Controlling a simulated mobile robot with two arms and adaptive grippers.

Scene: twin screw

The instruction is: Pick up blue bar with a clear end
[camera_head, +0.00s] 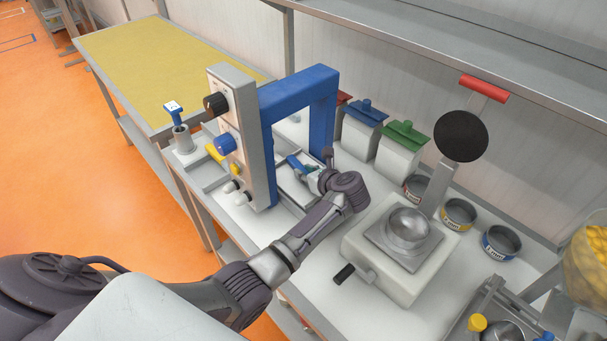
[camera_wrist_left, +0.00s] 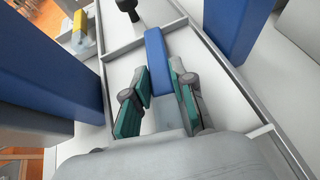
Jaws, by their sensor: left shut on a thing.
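The blue bar (camera_head: 294,162) lies under the blue arch, and my left gripper (camera_head: 312,173) is at its near end. In the left wrist view the blue bar (camera_wrist_left: 157,58) points away from me, between the two green-padded fingers of the left gripper (camera_wrist_left: 160,78). The gripper is shut on it. A pale, clear-looking end (camera_wrist_left: 167,116) of the bar shows between the fingers, nearer the palm. The bar is over a white-floored tray (camera_wrist_left: 118,72) with grey edges; I cannot tell whether it touches the floor. My right gripper is not in view.
The blue arch (camera_head: 300,85) and grey knobbed panel (camera_head: 236,120) stand close around the left gripper. A yellow-handled item (camera_wrist_left: 82,28) lies in another tray compartment. White canisters with a blue lid (camera_head: 366,111) and green lid (camera_head: 405,134), and a bowl machine (camera_head: 405,233), stand to the right.

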